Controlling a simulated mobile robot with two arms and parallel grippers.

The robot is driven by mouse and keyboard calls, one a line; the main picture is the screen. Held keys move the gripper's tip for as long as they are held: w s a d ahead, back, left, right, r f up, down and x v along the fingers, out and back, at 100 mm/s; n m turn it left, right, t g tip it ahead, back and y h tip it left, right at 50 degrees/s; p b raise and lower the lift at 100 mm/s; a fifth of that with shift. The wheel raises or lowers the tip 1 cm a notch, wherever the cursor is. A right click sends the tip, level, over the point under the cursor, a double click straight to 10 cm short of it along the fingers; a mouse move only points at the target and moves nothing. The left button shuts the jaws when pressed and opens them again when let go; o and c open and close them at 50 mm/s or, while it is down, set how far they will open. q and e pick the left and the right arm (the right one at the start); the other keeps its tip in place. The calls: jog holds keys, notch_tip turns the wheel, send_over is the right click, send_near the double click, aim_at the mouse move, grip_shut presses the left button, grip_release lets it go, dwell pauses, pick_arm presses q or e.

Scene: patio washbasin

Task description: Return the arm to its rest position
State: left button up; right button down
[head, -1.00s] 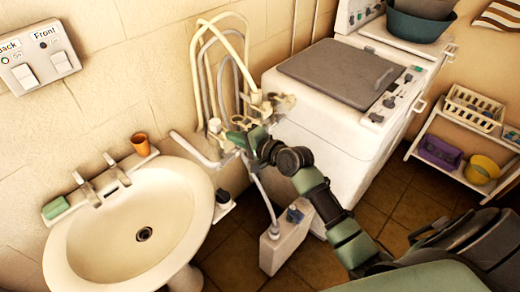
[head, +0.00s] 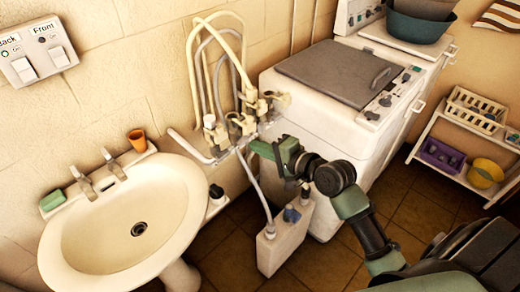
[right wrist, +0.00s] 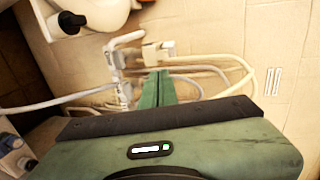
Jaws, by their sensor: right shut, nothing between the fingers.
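My right arm comes in from the lower right in the head view. Its green gripper (head: 254,146) points left toward the taps and hoses, a little in front of them. In the right wrist view the two green fingers (right wrist: 156,90) are together with nothing between them. The pipe fittings (right wrist: 122,60) lie beyond the fingertips, and I cannot tell the exact gap. My left gripper does not show.
A white washbasin (head: 75,240) stands at the left, with an orange cup (head: 138,140) and green soap (head: 52,200) on its rim. A washing machine (head: 300,125) stands behind my arm. A white container (head: 284,245) stands on the tiled floor below the gripper.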

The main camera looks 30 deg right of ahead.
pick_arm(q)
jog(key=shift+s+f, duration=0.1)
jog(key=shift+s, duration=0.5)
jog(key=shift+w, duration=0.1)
